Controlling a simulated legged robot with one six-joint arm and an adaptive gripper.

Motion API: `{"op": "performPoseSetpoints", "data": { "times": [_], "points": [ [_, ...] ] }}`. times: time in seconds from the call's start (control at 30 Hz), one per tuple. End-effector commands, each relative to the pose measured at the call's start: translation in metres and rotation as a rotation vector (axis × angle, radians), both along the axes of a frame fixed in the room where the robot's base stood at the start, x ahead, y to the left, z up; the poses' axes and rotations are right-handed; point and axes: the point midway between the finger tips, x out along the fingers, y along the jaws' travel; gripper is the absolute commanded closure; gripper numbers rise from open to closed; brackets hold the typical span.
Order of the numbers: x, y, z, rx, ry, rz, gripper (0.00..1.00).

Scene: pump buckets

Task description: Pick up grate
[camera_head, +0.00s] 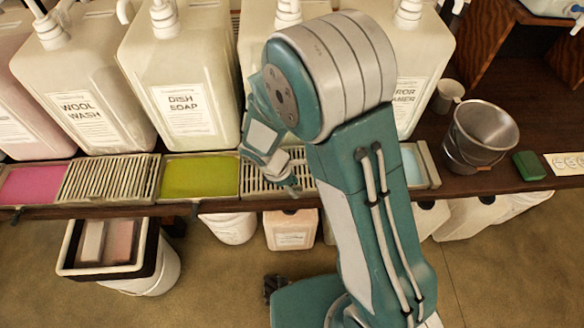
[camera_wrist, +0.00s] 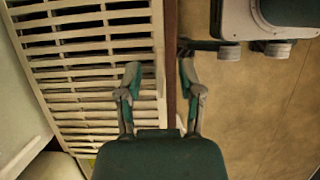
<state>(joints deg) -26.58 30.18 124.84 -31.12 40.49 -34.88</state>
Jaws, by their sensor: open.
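Two pale slatted grates lie along the shelf's front edge in the head view. One grate (camera_head: 108,178) is between the pink and the yellow-green trays. The other grate (camera_head: 262,181) is right of the yellow-green tray, partly hidden by my arm. My gripper (camera_head: 290,188) is at that second grate's front edge. In the wrist view a slatted grate (camera_wrist: 62,62) fills the left side. My gripper (camera_wrist: 160,76) is open and empty there, with its left finger over the grate's edge and its right finger past the shelf edge, over the floor. Contact cannot be told.
Large pump bottles, including wool wash (camera_head: 85,95) and dish soap (camera_head: 180,80), stand close behind the grates. A pink tray (camera_head: 35,184) and a yellow-green tray (camera_head: 200,177) lie beside them. A metal bucket (camera_head: 478,135) and green block (camera_head: 529,165) are at right.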

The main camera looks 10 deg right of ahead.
Motion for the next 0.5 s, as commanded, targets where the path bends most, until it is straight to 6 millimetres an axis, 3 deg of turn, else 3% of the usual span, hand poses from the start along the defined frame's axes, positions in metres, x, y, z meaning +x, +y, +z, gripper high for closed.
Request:
{"op": "performPoseSetpoints", "data": {
  "times": [0.23, 0.33, 0.37, 0.5],
  "points": [
    [-0.0002, -0.001, -0.0023, 0.0, 0.0, 0.0, 0.51],
    [-0.0002, -0.0005, -0.0022, 0.0, 0.0, 0.0, 0.96],
    [-0.0002, -0.0004, -0.0022, -0.001, 0.0, 0.0, 1.0],
    [-0.0002, -0.0001, -0.0027, -0.001, 0.001, 0.0, 1.0]
  ]
}}
